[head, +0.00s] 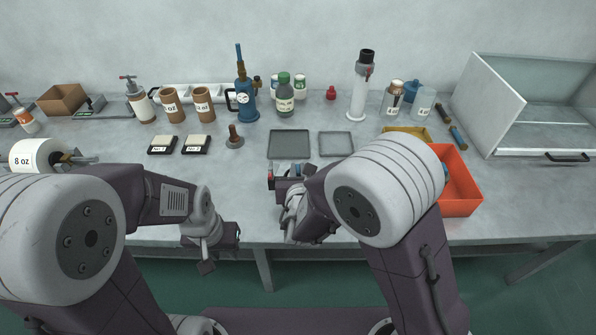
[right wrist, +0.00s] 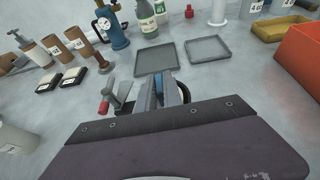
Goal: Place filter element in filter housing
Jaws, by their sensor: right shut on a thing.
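My right gripper (head: 284,175) is low over the table, in front of the dark tray. I cannot tell whether this is the filter element. A tall white cylinder (head: 358,95) with a black top and red lever stands upright at the back; it may be the filter housing. My left gripper (head: 207,262) hangs in front of the table edge, apart from everything; its fingers are unclear.
Two flat grey trays (head: 289,145) lie mid-table. An orange bin (head: 462,185) stands at right, by a yellow tray (head: 410,131).

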